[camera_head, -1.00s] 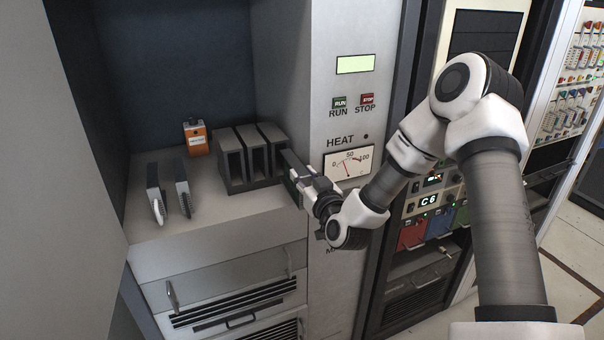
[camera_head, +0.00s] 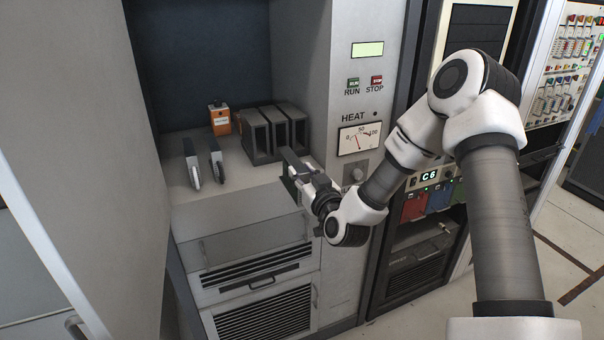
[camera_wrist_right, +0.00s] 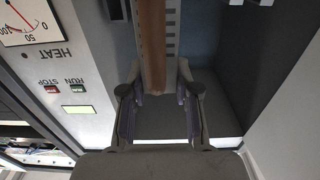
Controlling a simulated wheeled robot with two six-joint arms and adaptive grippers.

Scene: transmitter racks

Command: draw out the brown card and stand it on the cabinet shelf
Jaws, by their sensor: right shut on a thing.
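The brown card (camera_wrist_right: 152,45) shows as a long brown strip between the fingers of my right gripper (camera_wrist_right: 158,85) in the wrist view. In the head view my right gripper (camera_head: 298,174) is shut on it, in front of the right end of the dark slotted holders (camera_head: 262,138). A dark, greenish edge shows beside the fingers there; the brown face is not visible. I cannot tell whether the card's far end is clear of the holder. The cabinet shelf (camera_head: 205,208) is grey. My left gripper is out of view.
An orange box (camera_head: 220,121) stands behind. The control panel with the HEAT meter (camera_head: 359,138) is close right of the gripper. An open cabinet door (camera_head: 90,130) is at left.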

